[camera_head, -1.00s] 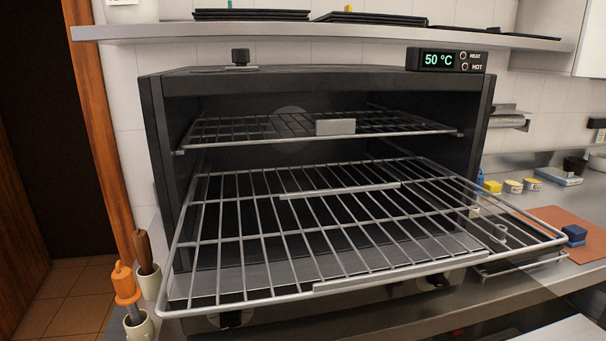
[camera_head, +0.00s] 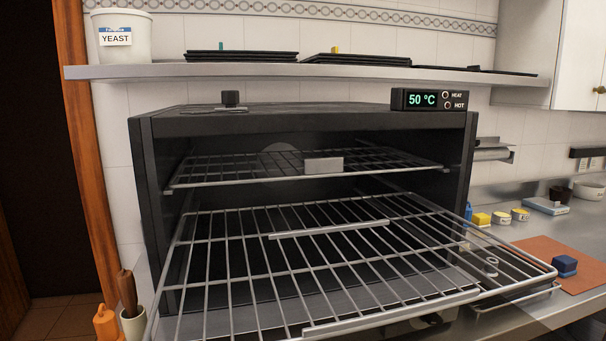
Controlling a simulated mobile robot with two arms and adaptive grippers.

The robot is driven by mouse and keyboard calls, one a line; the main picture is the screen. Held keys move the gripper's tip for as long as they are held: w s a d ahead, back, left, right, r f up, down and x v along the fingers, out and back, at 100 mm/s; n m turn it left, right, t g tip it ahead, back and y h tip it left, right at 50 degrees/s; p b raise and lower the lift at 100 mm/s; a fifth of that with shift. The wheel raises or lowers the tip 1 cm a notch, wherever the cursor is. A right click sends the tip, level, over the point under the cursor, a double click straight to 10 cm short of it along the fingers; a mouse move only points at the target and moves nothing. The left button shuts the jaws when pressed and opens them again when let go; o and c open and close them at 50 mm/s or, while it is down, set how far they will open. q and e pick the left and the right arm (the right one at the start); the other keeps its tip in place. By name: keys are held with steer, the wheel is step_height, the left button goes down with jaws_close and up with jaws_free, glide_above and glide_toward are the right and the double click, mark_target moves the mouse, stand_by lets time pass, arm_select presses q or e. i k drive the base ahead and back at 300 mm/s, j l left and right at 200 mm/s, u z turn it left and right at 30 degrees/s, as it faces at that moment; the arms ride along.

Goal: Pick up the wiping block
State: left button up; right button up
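No block is marked as the wiping block. A small dark blue block (camera_head: 565,265) lies on the orange-brown mat (camera_head: 585,249) on the counter at the far right. A small yellow block (camera_head: 481,219) sits on the counter just right of the oven. I cannot tell for certain which one is the wiping block. Neither of my grippers is in view.
A dark oven (camera_head: 143,200) reads 50 °C. Its lower slatted rack (camera_head: 279,235) sticks out far over the counter; an upper rack (camera_head: 240,172) sits inside. Small tubs (camera_head: 520,215) and a grey-blue scale-like device (camera_head: 546,206) stand at right. A shelf (camera_head: 300,71) runs above.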

mark_target(566, 265)
steer(key=z, duration=1.45)
